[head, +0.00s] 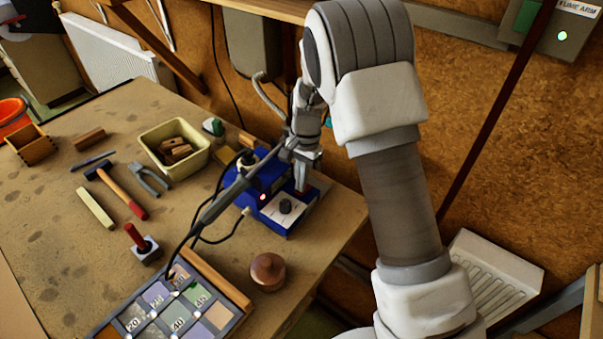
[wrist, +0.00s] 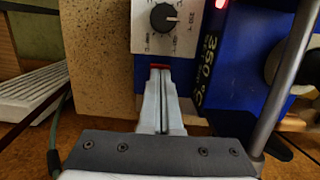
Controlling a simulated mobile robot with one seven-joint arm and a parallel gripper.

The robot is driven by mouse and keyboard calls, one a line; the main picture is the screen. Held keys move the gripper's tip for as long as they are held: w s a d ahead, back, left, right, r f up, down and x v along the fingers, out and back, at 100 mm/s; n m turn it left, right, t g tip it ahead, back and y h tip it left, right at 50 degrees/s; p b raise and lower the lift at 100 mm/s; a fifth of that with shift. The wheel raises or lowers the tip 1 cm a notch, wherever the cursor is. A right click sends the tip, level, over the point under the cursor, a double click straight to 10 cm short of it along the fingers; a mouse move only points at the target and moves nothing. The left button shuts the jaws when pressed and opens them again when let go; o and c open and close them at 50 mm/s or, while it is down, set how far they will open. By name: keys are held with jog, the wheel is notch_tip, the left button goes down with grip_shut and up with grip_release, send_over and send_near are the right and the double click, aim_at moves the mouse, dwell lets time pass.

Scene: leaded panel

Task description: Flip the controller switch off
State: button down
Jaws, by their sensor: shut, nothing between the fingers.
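The controller is a blue box (head: 272,217) near the table's right edge, with a white panel (head: 272,212) and a dark dial (head: 286,206). In the wrist view the dial (wrist: 164,17) is at the top, with a lit red lamp (wrist: 221,3) to its right. A red switch (wrist: 160,66) shows as a thin strip below the dial, mostly hidden by my fingertips. My gripper (wrist: 158,76) is shut and empty, its tips at the switch; I cannot tell whether they touch it. In the head view my gripper (head: 302,187) is over the controller's far right side.
A metal rod (wrist: 285,80) and cables stand beside the controller. Table space in front of the controller is partly clear.

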aim_at(308, 186)
jog(key=shift+s+f, duration=0.15)
jog(key=shift+f, duration=0.1)
dwell(0.3)
jog(key=shift+w+d, duration=0.5)
jog(key=shift+w, duration=0.25)
jog(key=shift+r, duration=0.1)
jog(key=shift+a, duration=0.1)
notch_tip(308, 186, up, 14)
jog(key=w+d+p, duration=0.1)
jog(key=shift+w, duration=0.2)
jog(key=shift+s, duration=0.1)
dwell(0.4)
